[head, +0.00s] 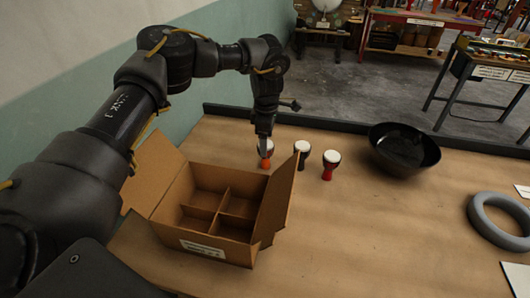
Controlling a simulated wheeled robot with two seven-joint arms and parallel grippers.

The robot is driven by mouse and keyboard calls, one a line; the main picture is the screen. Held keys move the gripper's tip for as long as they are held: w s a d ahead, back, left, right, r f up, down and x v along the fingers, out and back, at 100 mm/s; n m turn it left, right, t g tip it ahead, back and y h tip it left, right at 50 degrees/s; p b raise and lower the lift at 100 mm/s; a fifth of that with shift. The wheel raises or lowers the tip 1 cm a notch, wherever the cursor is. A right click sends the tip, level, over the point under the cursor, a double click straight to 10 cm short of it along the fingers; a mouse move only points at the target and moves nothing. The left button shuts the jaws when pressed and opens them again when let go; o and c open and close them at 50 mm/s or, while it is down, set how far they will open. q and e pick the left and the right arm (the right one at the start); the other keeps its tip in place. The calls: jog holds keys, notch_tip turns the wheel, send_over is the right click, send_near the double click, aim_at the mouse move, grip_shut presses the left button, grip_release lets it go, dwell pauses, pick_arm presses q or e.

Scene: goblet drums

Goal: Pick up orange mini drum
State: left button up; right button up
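The orange mini drum (265,163) stands on the table behind the cardboard box, leftmost of three small goblet drums. Its orange base shows, and its pale top is partly hidden by my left gripper (265,146). The gripper points down right at the drum, with a finger in front of its upper part. I cannot tell whether the fingers are closed on it. A dark drum (302,161) and a red-based drum (328,171) stand upright to its right. My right gripper is not in view.
An open cardboard box (241,251) with empty compartments and raised flaps stands just in front of the drums. A black bowl (404,150) and a grey ring (499,219) lie to the right. The front middle of the table (380,240) is clear.

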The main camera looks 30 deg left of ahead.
aim_at(265, 164)
pick_arm(q)
notch_tip(265, 164, down, 5)
jog(key=shift+r+p, duration=0.1)
jog(key=shift+p, duration=0.35)
jog(key=c, duration=1.1)
